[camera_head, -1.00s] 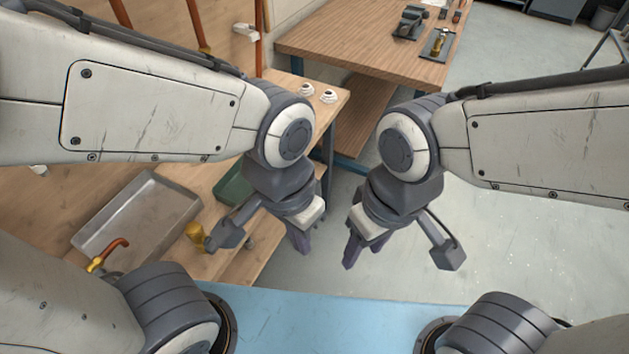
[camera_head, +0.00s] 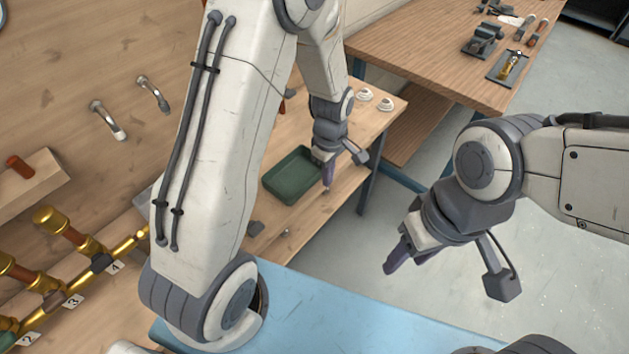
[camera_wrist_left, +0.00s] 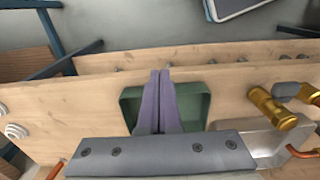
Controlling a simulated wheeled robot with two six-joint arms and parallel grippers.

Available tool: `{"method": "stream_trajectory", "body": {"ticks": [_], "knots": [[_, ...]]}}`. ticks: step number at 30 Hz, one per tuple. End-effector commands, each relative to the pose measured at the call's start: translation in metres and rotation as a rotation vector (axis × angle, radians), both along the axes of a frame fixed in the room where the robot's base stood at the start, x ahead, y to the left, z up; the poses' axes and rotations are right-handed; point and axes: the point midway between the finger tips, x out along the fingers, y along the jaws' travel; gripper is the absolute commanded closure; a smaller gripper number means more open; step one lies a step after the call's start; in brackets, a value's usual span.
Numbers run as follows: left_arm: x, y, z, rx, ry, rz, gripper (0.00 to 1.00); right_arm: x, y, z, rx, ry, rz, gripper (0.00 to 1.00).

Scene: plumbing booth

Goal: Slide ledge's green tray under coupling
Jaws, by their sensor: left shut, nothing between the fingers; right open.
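The green tray (camera_head: 287,186) sits on the wooden ledge (camera_head: 335,195), and it also shows in the left wrist view (camera_wrist_left: 196,104). It looks empty. My left gripper (camera_head: 328,182) is shut and empty at the tray's right side in the head view. In the left wrist view its fingers (camera_wrist_left: 159,74) cover the middle of the tray; contact is unclear. My right gripper (camera_head: 405,262) is open and empty, in front of the ledge. Brass fittings (camera_head: 60,222) run along the lower left, and one fitting (camera_wrist_left: 272,108) shows in the left wrist view. I cannot tell which is the coupling.
A metal pan (camera_wrist_left: 262,142) lies right of the green tray in the left wrist view. White round fittings (camera_head: 386,104) sit at the ledge's far end. A workbench (camera_head: 440,50) with tools stands behind. My left arm hides part of the ledge.

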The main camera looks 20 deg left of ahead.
Motion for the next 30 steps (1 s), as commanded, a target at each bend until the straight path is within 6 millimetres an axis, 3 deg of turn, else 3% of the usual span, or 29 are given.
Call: {"method": "stream_trajectory", "body": {"ticks": [9, 12, 18, 30], "knots": [[-0.002, -0.001, -0.069, 0.000, 0.006, -0.003, 1.00, 0.000, 0.000, 0.006, 0.000, 0.000, 0.000, 0.49], [0.007, 0.017, -0.062, 0.000, -0.001, 0.002, 1.00, 0.000, 0.000, 0.014, 0.000, 0.000, 0.000, 0.49], [0.012, 0.034, -0.064, 0.000, 0.000, -0.003, 1.00, 0.000, 0.000, 0.019, 0.000, 0.000, 0.000, 0.49], [0.013, 0.037, -0.065, 0.000, 0.000, -0.004, 1.00, 0.000, 0.000, 0.019, 0.000, 0.000, 0.000, 0.49]]}}
